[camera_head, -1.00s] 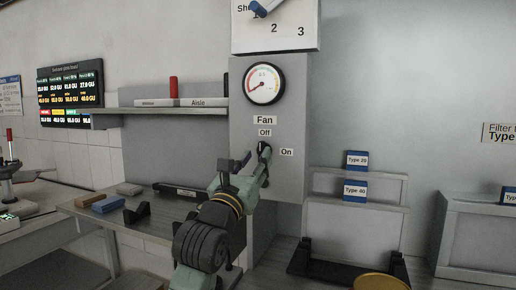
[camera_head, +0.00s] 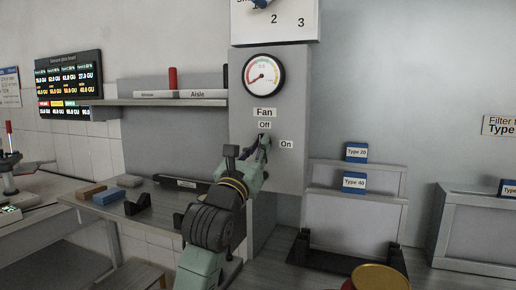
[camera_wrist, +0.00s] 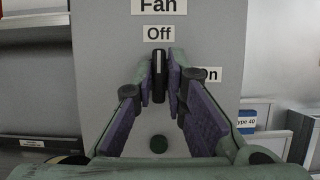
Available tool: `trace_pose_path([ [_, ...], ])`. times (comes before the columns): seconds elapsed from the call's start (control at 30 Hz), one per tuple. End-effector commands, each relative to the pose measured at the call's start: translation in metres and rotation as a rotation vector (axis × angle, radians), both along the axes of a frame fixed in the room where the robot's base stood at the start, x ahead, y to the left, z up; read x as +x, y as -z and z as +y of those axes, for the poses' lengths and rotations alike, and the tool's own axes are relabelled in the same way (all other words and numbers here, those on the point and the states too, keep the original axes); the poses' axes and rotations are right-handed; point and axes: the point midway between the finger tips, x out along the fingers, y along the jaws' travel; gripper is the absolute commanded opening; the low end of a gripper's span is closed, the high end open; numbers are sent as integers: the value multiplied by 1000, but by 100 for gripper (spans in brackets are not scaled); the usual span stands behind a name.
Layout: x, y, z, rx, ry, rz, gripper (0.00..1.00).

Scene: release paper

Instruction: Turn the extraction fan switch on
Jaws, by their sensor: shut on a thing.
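The fan switch is a black knob (camera_wrist: 158,80) with a white line, on the grey panel (camera_wrist: 100,70). In the wrist view its line points up at the "Off" label (camera_wrist: 159,34); the "On" label (camera_wrist: 210,75) is to its right, partly behind a finger. In the head view the "Off" label (camera_head: 265,125) and "On" label (camera_head: 286,144) show, and my gripper hides most of the knob. My gripper (camera_head: 263,143) reaches up to the panel from below. In the wrist view my gripper (camera_wrist: 160,75) has its fingertips on both sides of the knob, shut on it.
A round gauge (camera_head: 263,75) is above the "Fan" label (camera_head: 265,113). A shelf (camera_head: 160,102) juts out at left. A rack with "Type" boxes (camera_head: 355,182) stands at right. A dark green round thing (camera_wrist: 158,144) lies below the knob in the wrist view.

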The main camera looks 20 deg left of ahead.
Motion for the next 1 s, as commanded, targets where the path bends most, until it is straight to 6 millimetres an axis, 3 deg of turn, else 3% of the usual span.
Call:
trace_pose_path([
  [0.57, 0, 0, 2, 33, -5, -3, 0],
  [1.0, 0, 2, 4, 338, -7, -14, 0],
])
